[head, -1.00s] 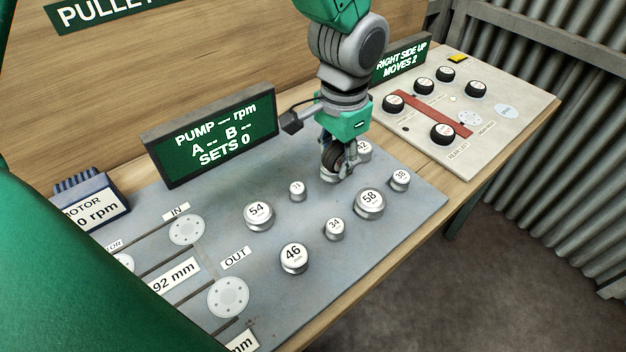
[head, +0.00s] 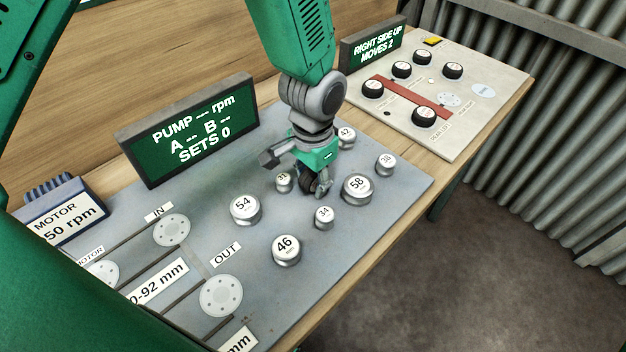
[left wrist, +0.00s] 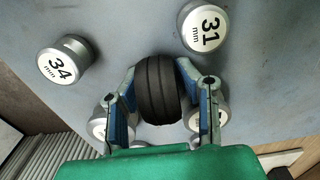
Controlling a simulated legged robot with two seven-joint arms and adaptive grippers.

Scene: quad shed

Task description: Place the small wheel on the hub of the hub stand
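A small black wheel (left wrist: 158,90) with a grooved tread sits between the two blue-padded fingers of my left gripper (left wrist: 162,88). The fingers touch it on both sides. In the head view, my left gripper (head: 316,186) points down over the grey panel, among the pulleys marked 31, 34 and 58. The dark wheel (head: 307,183) shows partly there, behind the fingers. I cannot make out a hub stand or its hub in either view. My right gripper is not in view.
Several silver pulleys, such as 54 (head: 245,209) and 46 (head: 286,249), stand close around on the grey panel (head: 350,240). A pale board (head: 470,120) with black wheels and a red bar lies at the right. A green sign (head: 190,128) stands behind.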

